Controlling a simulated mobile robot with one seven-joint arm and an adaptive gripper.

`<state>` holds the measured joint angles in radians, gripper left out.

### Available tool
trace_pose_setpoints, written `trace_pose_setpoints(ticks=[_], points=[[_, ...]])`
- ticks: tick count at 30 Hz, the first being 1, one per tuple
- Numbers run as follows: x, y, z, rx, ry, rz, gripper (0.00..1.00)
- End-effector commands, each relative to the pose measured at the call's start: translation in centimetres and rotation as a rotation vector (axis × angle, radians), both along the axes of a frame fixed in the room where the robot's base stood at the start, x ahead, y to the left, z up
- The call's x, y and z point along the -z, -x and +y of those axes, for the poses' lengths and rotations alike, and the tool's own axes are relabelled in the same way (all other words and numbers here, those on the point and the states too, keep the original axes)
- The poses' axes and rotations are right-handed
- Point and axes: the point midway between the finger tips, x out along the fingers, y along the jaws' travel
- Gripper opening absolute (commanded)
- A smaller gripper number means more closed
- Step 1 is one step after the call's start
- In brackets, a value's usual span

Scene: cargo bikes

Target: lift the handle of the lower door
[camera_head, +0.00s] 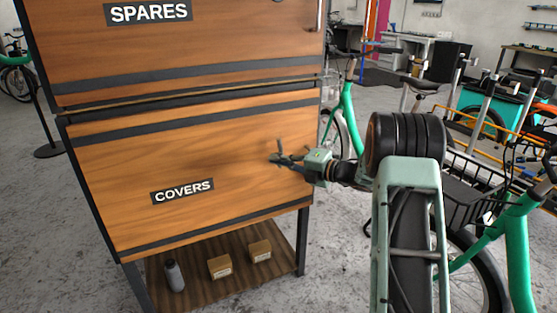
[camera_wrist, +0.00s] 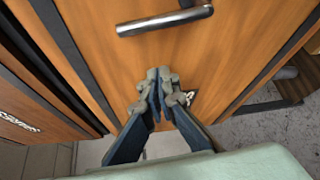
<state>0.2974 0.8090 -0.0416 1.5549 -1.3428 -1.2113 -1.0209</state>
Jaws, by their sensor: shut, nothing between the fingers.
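The lower door (camera_head: 130,165) is a wooden panel labelled COVERS, flush with the cabinet front. Its handle (camera_wrist: 165,20) is a metal bar at the top of the wrist view, on the door face. In the head view I cannot make this handle out; my gripper and wrist cover that side of the door. My gripper (camera_head: 277,157) is in front of the right part of the lower door. In the wrist view my gripper (camera_wrist: 159,84) has its fingertips together and empty, below the handle and apart from it in the picture. Whether the tips touch the door is unclear.
The upper door (camera_head: 220,45), labelled SPARES, has its own handle (camera_head: 319,15) at the right edge. A bottle (camera_head: 174,276) and two small boxes (camera_head: 220,267) stand on the bottom shelf. Green bikes (camera_head: 515,250) stand close on the right. Grey floor is open at lower left.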

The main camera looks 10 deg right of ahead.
Motion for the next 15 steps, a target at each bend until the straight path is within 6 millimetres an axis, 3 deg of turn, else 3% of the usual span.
trace_pose_setpoints(ticks=[1,6,15], points=[[-0.5,0.8,-1.3,0.006,0.000,0.001,0.00],[-0.7,3.2,-3.8,0.004,0.000,0.000,0.00],[-0.9,5.1,-5.7,0.001,0.001,-0.001,0.00]])
